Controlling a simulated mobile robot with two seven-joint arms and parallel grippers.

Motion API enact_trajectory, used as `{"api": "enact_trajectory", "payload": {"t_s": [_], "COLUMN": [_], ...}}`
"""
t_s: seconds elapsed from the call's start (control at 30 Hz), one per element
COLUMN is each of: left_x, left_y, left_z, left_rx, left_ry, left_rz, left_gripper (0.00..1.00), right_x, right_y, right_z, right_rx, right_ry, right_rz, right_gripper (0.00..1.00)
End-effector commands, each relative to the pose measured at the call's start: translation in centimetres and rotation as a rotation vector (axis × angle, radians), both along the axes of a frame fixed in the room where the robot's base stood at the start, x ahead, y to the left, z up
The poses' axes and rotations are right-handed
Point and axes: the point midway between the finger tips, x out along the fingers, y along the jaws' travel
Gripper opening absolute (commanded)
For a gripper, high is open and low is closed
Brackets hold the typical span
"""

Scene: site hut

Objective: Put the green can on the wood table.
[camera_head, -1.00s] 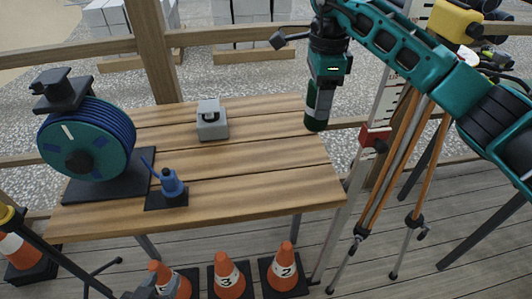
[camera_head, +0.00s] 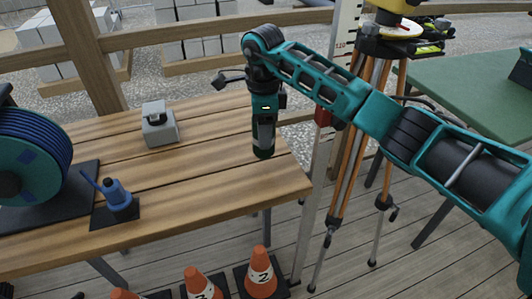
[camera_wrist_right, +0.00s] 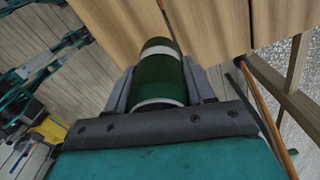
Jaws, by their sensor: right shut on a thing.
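The green can (camera_wrist_right: 160,79) is dark green with pale bands. My right gripper (camera_wrist_right: 162,84) is shut on it, with a finger on each side in the right wrist view. In the head view my right gripper (camera_head: 264,125) points down and the can's dark lower end (camera_head: 263,152) shows beneath it. The can appears over the right end of the wood table (camera_head: 190,185); I cannot tell whether it touches the boards. My left gripper is not in view.
A grey block-shaped device (camera_head: 160,128), a small blue item on a black base (camera_head: 117,195) and a blue cable reel (camera_head: 30,150) stand on the table. Orange cones (camera_head: 261,275) stand in front. A tripod (camera_head: 352,150) and a green table (camera_head: 470,85) are to the right.

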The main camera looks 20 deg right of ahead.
Motion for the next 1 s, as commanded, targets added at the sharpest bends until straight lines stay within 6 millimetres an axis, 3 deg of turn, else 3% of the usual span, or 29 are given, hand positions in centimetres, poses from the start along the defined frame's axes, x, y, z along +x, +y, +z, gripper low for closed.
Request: {"api": "enact_trajectory", "payload": {"t_s": [0.4, 0.77, 0.8, 1.0], "left_x": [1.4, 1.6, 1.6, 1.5], "left_y": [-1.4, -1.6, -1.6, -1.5], "left_z": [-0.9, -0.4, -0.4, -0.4], "left_rx": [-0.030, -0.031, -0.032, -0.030], "left_ry": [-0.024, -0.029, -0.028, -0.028], "left_rz": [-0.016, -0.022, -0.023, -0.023], "left_gripper": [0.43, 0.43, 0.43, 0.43], "right_x": [0.0, 0.1, 0.1, 0.1], "right_y": [0.7, 0.6, 0.6, 0.6], "right_z": [-4.6, -4.7, -4.8, -4.7], "right_rx": [0.002, 0.000, 0.001, 0.001], "right_ry": [0.001, 0.000, 0.000, 0.000], "right_rz": [0.007, 0.007, 0.007, 0.006], "right_gripper": [0.25, 0.25, 0.54, 0.73]}}
